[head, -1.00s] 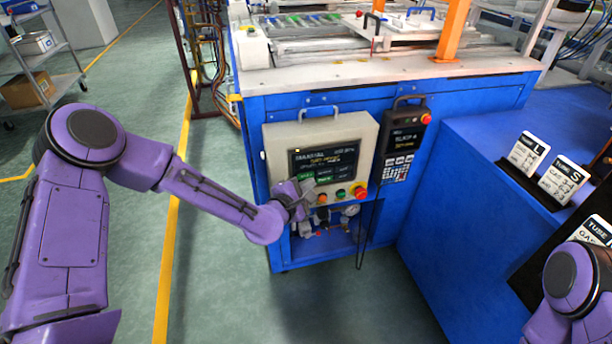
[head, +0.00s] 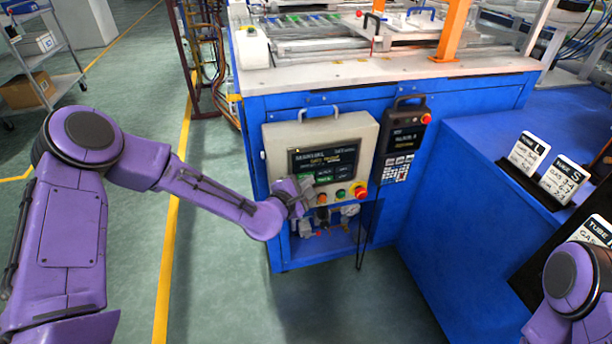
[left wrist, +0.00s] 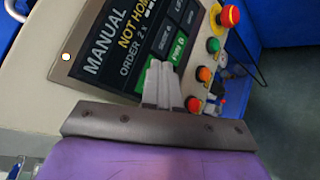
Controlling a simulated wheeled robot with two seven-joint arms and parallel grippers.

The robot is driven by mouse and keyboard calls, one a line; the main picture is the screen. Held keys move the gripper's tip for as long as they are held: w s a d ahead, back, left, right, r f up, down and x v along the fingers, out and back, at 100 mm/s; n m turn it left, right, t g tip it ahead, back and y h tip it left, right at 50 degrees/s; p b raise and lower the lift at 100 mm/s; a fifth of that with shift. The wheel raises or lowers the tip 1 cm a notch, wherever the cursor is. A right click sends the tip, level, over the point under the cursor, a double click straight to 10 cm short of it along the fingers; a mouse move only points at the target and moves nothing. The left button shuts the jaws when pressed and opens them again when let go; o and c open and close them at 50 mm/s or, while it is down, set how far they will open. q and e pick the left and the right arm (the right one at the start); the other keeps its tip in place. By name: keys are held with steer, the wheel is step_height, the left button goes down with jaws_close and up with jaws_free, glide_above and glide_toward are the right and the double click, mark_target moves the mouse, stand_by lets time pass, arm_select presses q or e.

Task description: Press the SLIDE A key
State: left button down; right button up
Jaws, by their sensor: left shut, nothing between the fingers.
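The control panel (head: 350,132) is a cream box on the blue machine front, with a dark touch screen (head: 340,157). In the left wrist view the screen (left wrist: 112,62) reads MANUAL, NOT HOM… and ORDER 2. A dark key starting with SLIDE (left wrist: 164,41) lies beside a green key (left wrist: 179,46); its last letter is too small to read. My left gripper (head: 304,193) is shut and empty at the screen's lower left edge. In the left wrist view its fingertips (left wrist: 158,66) overlap the green keys, hiding part of them. I cannot tell whether they touch. My right gripper is out of view.
Red, green and orange buttons and a red emergency stop (left wrist: 229,16) sit close beside the screen. A handheld pendant (head: 402,145) hangs right of the panel. Label cards (head: 528,153) stand on the blue counter at right.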

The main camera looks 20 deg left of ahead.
arm_select(q)
steer(key=shift+w+a, duration=0.15)
steer(key=shift+w, duration=0.1)
steer(key=shift+s, duration=0.1)
stand_by(0.4)
steer(key=shift+s+d, duration=0.4)
steer(key=shift+s, duration=0.15)
steer(key=s+d, duration=0.2)
steer(key=s, duration=0.2)
steer(key=shift+s+d, duration=0.1)
steer(key=shift+d, duration=0.3)
stand_by(0.6)
